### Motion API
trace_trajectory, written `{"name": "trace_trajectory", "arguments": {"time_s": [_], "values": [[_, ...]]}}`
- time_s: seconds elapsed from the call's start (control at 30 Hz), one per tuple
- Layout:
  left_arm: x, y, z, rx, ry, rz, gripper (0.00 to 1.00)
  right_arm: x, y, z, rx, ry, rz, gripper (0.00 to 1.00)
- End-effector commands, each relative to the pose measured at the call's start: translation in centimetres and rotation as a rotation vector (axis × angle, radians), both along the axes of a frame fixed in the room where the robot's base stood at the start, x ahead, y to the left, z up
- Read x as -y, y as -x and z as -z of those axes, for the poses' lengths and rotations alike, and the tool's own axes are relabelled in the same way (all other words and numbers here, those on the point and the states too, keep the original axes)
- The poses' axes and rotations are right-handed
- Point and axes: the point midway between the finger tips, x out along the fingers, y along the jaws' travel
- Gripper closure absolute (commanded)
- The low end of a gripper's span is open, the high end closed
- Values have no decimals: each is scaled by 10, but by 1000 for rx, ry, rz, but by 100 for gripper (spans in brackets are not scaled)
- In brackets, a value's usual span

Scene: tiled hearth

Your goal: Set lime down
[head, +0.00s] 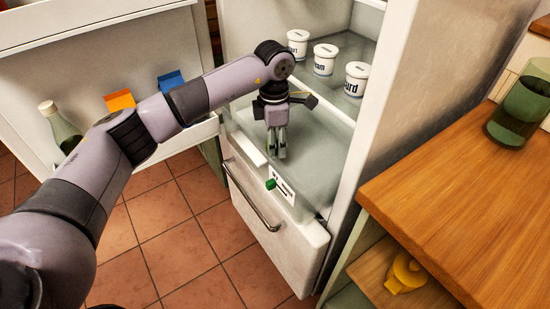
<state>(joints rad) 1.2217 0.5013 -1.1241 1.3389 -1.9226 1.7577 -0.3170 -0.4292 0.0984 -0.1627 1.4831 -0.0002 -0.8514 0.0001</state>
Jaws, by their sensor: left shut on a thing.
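My left gripper (278,153) reaches into the open fridge (325,178) in the head view. It points down over the glassy lower shelf (318,150), near the shelf's front left part. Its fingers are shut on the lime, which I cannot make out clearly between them. I cannot tell whether the lime touches the shelf. My right gripper is not in view.
Several white tubs (325,59) stand on the shelf behind. The open door (95,75) holds a bottle and cartons. A wooden counter (460,190) is at right.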

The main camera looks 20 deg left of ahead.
Motion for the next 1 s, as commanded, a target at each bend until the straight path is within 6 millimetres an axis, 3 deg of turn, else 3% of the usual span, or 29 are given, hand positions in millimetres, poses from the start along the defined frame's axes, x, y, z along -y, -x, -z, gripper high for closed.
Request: {"name": "trace_trajectory", "arguments": {"time_s": [0.23,0.47,0.63,0.9,0.93,1.0], "values": [[0,0,20,-1,0,0,94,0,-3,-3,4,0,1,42],[1,0,53,-2,0,0,94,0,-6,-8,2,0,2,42],[0,0,55,1,1,1,94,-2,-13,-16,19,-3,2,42],[0,0,57,1,1,1,94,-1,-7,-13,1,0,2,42],[0,0,57,0,0,1,65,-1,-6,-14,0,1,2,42],[0,0,57,0,0,1,61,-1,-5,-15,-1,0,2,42]]}}
